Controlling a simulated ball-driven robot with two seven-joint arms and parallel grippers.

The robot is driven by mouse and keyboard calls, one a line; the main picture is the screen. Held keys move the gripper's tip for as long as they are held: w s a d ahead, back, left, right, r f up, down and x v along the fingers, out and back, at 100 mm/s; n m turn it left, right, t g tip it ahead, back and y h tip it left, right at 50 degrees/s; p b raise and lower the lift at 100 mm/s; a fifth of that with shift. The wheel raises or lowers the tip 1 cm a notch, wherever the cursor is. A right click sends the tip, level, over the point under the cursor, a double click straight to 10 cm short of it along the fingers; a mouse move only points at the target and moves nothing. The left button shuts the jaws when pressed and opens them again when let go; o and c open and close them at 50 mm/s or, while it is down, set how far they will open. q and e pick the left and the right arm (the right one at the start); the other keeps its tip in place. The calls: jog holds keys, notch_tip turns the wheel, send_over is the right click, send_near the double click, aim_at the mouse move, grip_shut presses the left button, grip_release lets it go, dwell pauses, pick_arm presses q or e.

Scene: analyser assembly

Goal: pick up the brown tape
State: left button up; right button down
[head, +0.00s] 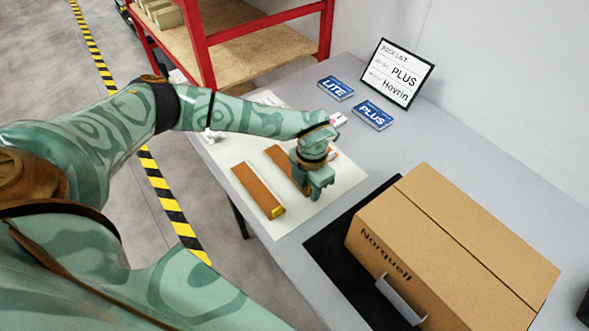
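Two long flat brown pieces lie side by side on a white mat (268,228) on the grey table. The left brown piece (255,188) has a yellow near end and lies clear of my gripper. The other brown piece (279,157) is partly hidden under my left gripper (318,193). I cannot tell which of them is the brown tape. My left gripper points down over the near end of that second piece; whether it touches it or is open cannot be made out. My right gripper is not in view.
A large cardboard box (465,240) marked Norquell stands on a black mat (328,250) at the right. Blue LITE (336,88) and PLUS (373,114) packs lie by a pick-list sign (397,73). A red-framed shelf (262,47) stands behind. The white mat's near part is free.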

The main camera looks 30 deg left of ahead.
pick_arm(q)
grip_shut()
jog(key=shift+r, duration=0.1)
